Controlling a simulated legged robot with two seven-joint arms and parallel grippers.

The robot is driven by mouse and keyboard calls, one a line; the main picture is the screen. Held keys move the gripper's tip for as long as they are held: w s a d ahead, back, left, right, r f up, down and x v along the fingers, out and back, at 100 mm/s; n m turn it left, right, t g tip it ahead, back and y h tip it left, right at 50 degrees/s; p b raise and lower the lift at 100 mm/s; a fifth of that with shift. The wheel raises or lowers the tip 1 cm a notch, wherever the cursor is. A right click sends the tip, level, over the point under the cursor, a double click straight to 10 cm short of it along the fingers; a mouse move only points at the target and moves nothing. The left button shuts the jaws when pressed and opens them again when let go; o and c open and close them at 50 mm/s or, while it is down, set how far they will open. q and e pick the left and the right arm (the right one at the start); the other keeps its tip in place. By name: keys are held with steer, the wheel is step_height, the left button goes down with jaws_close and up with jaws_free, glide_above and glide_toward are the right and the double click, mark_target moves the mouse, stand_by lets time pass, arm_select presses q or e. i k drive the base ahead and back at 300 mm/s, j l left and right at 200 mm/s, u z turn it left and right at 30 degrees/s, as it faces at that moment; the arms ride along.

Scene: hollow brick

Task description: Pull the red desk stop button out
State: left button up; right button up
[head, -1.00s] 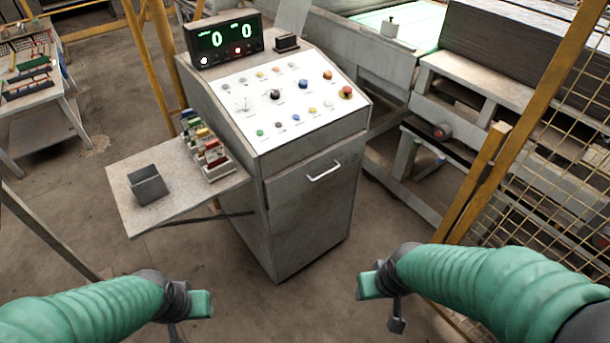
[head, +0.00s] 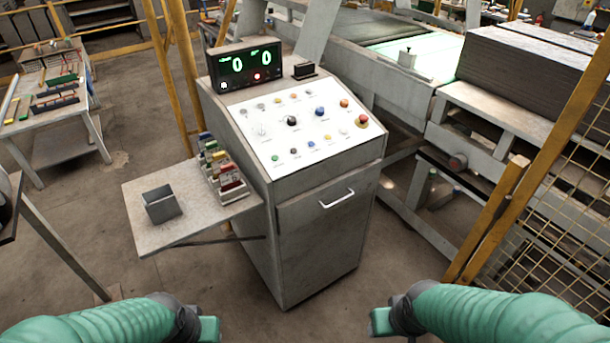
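The red desk stop button (head: 362,121) sits at the right end of the white sloped panel (head: 300,130) on the grey control desk (head: 318,235). It has a yellowish surround; whether it is pressed in or out is too small to tell. My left gripper (head: 209,329) is at the bottom edge, left of the desk's foot and well away from the button. My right gripper (head: 381,322) is at the bottom edge, right of the desk and far below the button. Both grippers are cut off by the frame, and their fingers do not show clearly.
A side shelf (head: 205,222) on the desk's left holds a grey box (head: 162,204) and a rack of coloured items (head: 224,172). A display (head: 246,68) stands on top. A yellow post and mesh fence (head: 545,140) stand at the right. Floor before the desk is clear.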

mark_target(363, 118)
steer(key=i+l+u, duration=0.45)
steer(key=i+l, duration=0.2)
steer(key=i+l+u, duration=0.2)
steer(key=l, duration=0.3)
steer(key=i+l+u, duration=0.2)
steer(key=i+l, duration=0.15)
steer(key=l, duration=0.15)
